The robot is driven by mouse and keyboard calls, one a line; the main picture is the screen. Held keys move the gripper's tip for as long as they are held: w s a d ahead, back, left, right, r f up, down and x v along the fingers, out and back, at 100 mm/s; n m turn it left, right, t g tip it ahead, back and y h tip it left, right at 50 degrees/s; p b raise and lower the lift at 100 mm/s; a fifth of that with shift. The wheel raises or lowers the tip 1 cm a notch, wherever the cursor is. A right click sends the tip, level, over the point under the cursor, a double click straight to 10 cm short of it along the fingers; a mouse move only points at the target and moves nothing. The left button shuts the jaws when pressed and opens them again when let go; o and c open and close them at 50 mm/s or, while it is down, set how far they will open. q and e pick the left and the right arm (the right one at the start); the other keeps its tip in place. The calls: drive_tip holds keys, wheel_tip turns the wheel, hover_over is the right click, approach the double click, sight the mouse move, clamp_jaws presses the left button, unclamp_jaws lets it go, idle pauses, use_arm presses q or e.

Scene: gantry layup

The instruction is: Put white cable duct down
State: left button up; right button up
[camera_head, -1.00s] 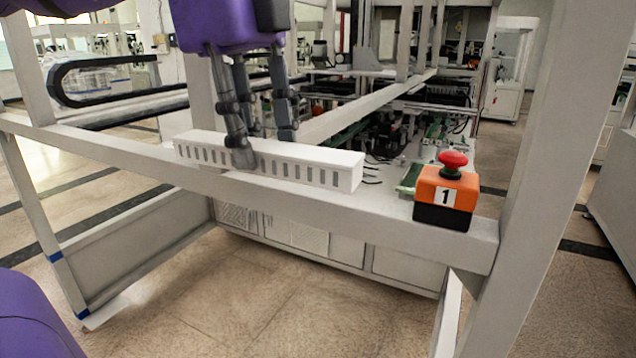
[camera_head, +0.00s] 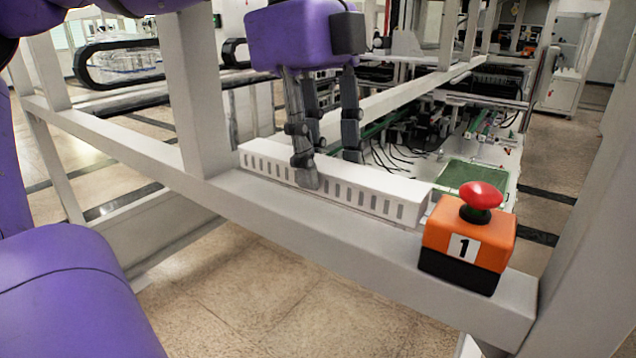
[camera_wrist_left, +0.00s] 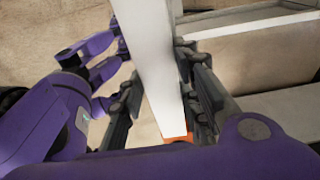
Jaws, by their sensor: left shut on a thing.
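The white cable duct (camera_head: 368,192) is a long slotted bar in the head view. It lies along the white gantry beam (camera_head: 290,227), at or just above its top; I cannot tell if it touches. My left gripper (camera_head: 325,172) comes down over the duct, with fingers on both sides, shut on it left of its middle. In the left wrist view the duct (camera_wrist_left: 154,60) runs between the fingers of my left gripper (camera_wrist_left: 160,100). My right gripper is not in view.
An orange and black box with a red emergency button (camera_head: 468,240), marked 1, stands on the beam close to the duct's right end. A white upright post (camera_head: 203,95) rises near its left end. A green board (camera_head: 470,174) lies behind.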

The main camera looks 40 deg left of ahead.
sight(319, 161)
use_arm(q)
wheel_tip(319, 161, down, 3)
drive_tip(key=shift+d, duration=0.1)
drive_tip(key=shift+w+f, duration=0.1)
drive_tip(key=shift+f, duration=0.35)
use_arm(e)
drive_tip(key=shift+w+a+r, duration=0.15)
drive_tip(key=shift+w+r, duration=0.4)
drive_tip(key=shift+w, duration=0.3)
use_arm(q)
drive_tip(key=shift+f, duration=0.1)
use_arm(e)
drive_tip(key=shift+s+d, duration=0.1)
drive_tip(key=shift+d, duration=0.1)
use_arm(q)
drive_tip(key=o, duration=1.2)
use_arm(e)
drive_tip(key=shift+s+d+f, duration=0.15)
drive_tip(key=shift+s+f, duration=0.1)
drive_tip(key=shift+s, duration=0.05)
